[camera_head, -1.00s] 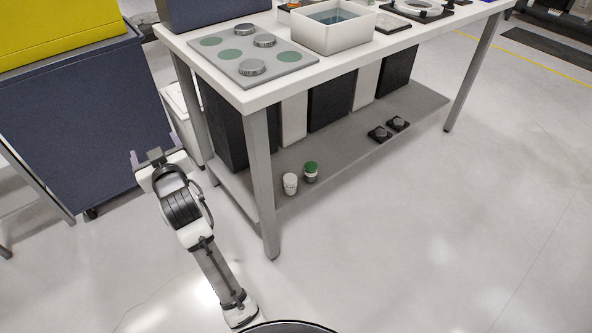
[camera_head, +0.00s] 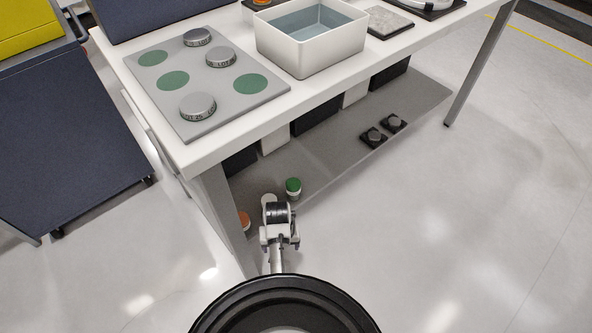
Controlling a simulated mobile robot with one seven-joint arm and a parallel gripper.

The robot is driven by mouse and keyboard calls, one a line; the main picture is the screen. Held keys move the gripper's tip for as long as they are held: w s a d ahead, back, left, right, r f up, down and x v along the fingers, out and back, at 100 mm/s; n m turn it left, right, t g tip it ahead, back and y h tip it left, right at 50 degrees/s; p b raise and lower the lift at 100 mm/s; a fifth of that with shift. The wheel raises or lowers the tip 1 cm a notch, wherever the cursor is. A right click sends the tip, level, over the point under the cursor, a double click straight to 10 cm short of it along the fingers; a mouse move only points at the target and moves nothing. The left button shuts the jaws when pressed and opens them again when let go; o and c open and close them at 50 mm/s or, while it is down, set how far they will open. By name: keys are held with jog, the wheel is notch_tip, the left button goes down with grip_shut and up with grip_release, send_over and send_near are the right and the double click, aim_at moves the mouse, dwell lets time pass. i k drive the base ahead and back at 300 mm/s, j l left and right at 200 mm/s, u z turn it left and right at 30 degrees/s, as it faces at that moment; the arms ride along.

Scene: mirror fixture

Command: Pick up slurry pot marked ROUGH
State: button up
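Three small pots stand on the lower shelf (camera_head: 340,150) of the workbench. One has an orange lid (camera_head: 244,221), one a white lid (camera_head: 268,200) and one a green lid (camera_head: 293,188). No marking on them is readable, so I cannot tell which is marked ROUGH. My arm reaches forward to the shelf's front edge, and its black and white wrist part lies in front of the pots. It partly covers the white-lidded pot. My gripper's fingers are hidden beyond the wrist, so their opening and any contact with a pot are not visible.
The white bench top (camera_head: 240,125) overhangs the shelf, with a table leg (camera_head: 217,205) left of the pots. A grey plate (camera_head: 232,95) with metal discs and a white water basin (camera_head: 312,52) are on top. Two dark blocks sit farther right on the shelf. Floor right is clear.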

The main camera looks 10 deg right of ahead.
aim_at(294, 185)
jog(key=i+l, duration=0.15)
jog(key=i, duration=0.35)
jog(key=i+l, duration=0.15)
jog(key=i, duration=0.35)
